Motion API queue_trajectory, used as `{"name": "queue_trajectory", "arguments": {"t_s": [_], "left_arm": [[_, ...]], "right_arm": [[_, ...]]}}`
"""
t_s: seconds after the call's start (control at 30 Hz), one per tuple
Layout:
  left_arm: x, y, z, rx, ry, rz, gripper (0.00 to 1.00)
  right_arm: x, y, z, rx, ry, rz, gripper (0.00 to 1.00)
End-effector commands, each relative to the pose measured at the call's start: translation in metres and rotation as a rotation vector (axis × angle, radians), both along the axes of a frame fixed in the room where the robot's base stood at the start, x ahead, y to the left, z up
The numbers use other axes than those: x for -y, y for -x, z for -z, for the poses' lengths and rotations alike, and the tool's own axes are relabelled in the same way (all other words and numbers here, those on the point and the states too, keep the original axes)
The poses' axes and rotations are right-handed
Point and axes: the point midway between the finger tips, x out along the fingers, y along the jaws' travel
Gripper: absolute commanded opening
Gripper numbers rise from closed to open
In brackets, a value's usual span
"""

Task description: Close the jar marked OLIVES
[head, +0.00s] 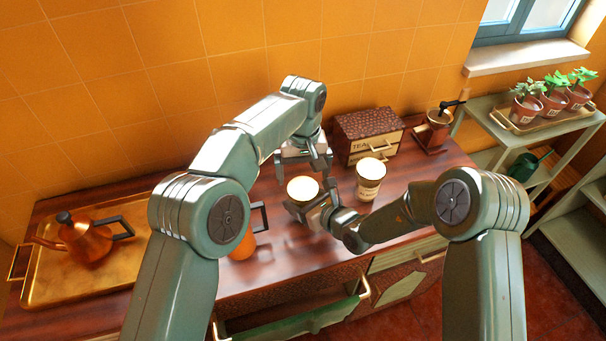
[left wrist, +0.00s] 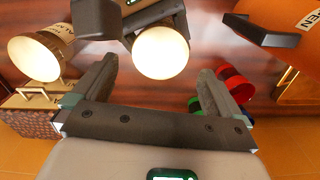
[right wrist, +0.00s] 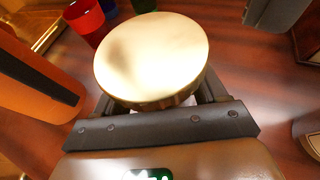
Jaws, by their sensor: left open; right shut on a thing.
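A jar with a round, pale gold top (head: 303,188) stands upright near the middle of the counter; no label on it can be read from here. My right gripper (head: 312,208) is shut on this jar, and its top (right wrist: 152,55) fills much of the right wrist view. My left gripper (head: 303,160) is open and empty behind and above the jar; in the left wrist view the jar's top (left wrist: 160,52) shows beyond its fingers. A second pale-topped jar (head: 369,182) stands to the right, with a label that seems to begin "AL" in the left wrist view.
A TEA drawer box (head: 368,138) and a grinder (head: 434,130) stand at the back right. An orange vessel with a dark handle (head: 243,248) is left of the jar, partly behind my arm. A copper kettle (head: 85,238) sits on a tray (head: 60,292) at left.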

Motion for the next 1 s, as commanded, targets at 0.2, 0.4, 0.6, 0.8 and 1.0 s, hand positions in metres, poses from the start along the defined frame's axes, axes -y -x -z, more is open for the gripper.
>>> {"name": "queue_trajectory", "arguments": {"t_s": [0.2,0.4,0.6,0.8,1.0], "left_arm": [[0.000,0.000,-0.003,0.002,0.000,-0.038,1.00],[0.000,-0.001,-0.021,0.003,0.000,-0.338,1.00],[0.000,0.000,-0.034,0.001,-0.001,-0.548,1.00],[0.000,0.000,-0.035,0.000,-0.001,-0.569,1.00],[-0.001,0.000,-0.031,0.000,-0.001,-0.568,1.00]], "right_arm": [[0.000,0.000,-0.001,0.002,0.000,0.001,0.00],[0.000,0.000,-0.001,0.002,0.000,0.001,0.00],[0.000,0.000,-0.001,0.002,0.000,0.001,0.00],[0.000,0.000,-0.001,0.002,0.000,0.001,0.00],[0.000,0.000,-0.001,0.002,0.000,0.001,0.00]]}}
